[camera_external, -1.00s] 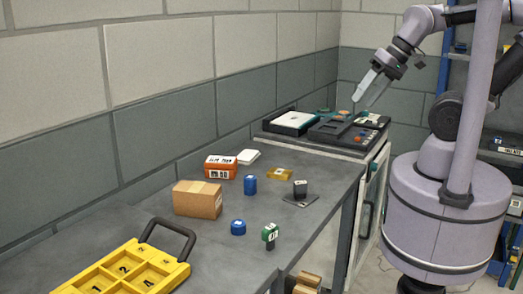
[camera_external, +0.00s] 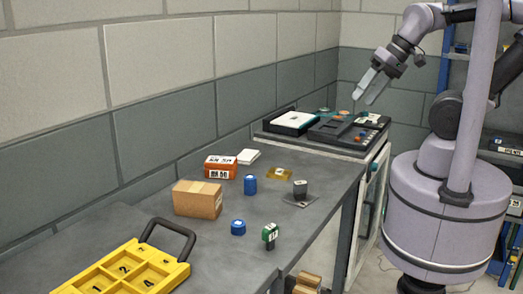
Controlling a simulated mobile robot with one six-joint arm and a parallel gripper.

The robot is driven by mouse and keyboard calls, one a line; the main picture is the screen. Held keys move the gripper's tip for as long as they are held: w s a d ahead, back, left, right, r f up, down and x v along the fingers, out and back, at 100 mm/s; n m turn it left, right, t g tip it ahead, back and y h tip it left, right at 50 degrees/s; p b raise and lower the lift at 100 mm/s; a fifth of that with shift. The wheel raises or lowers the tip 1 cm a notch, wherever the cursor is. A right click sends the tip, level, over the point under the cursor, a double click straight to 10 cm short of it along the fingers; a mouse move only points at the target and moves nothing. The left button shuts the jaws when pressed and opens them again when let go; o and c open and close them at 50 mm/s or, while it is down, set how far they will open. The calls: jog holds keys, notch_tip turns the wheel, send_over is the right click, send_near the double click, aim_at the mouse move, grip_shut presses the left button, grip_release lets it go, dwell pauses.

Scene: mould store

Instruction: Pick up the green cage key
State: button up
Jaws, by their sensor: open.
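The green cage key (camera_external: 270,232) is a small green block with a white label and a dark lower part. It stands upright near the front edge of the grey bench (camera_external: 215,262). My gripper (camera_external: 366,96) is open and empty, its pale fingers pointing down and to the left.
A blue cylinder (camera_external: 250,185), a blue puck (camera_external: 238,227), a dark block (camera_external: 300,189) and a cardboard box (camera_external: 197,199) stand around the key. A yellow numbered tray (camera_external: 128,270) is at front left. Bare bench lies between them.

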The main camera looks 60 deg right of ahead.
jog(key=c, duration=0.3)
